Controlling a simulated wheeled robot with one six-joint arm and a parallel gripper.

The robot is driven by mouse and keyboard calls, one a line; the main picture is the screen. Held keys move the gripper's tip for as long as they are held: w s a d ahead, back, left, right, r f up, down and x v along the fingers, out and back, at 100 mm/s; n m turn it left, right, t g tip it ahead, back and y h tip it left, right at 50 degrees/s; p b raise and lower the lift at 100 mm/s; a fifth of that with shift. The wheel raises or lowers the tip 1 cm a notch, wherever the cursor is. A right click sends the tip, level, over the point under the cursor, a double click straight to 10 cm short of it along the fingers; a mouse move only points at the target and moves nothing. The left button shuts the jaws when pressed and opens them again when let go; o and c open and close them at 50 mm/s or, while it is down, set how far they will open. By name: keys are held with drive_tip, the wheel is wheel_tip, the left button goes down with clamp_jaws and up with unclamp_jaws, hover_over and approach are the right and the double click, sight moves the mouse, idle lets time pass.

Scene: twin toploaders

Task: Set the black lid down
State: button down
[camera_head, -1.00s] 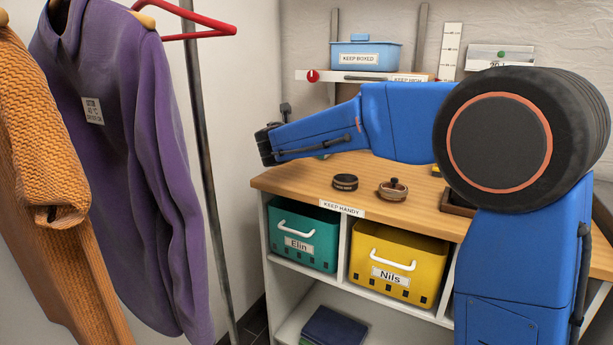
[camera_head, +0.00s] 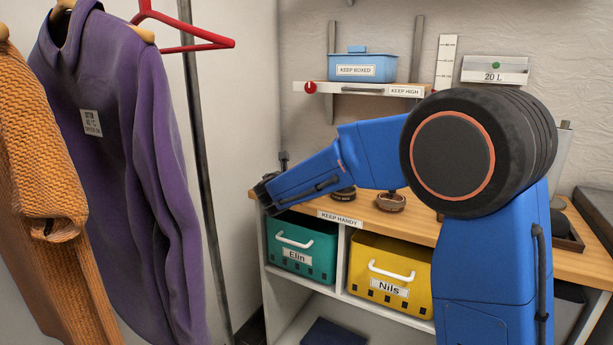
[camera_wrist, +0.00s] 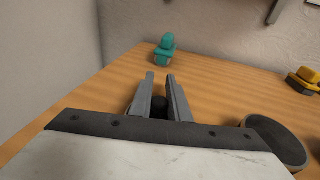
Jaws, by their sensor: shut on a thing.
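My gripper (camera_head: 266,192) is low over the left end of the wooden counter (camera_wrist: 95,105). In the wrist view its two fingers (camera_wrist: 162,88) are close together, with a small black part, taken as the black lid (camera_wrist: 160,106), between them. Most of the lid is hidden by my gripper's body, and I cannot make it out in the head view. I cannot tell whether it touches the counter.
A dark round piece (camera_head: 343,194) and a brown knobbed piece (camera_head: 390,202) stand right of my gripper. A teal object (camera_wrist: 165,50) and a yellow one (camera_wrist: 303,80) stand farther back. Teal (camera_head: 302,247) and yellow (camera_head: 388,280) bins sit below; clothes hang left.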

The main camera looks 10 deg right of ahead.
drive_tip(key=shift+f, duration=0.1)
drive_tip(key=c, duration=1.7)
unclamp_jaws()
drive_tip(key=shift+o, duration=0.2)
drive_tip(key=v, duration=1.2)
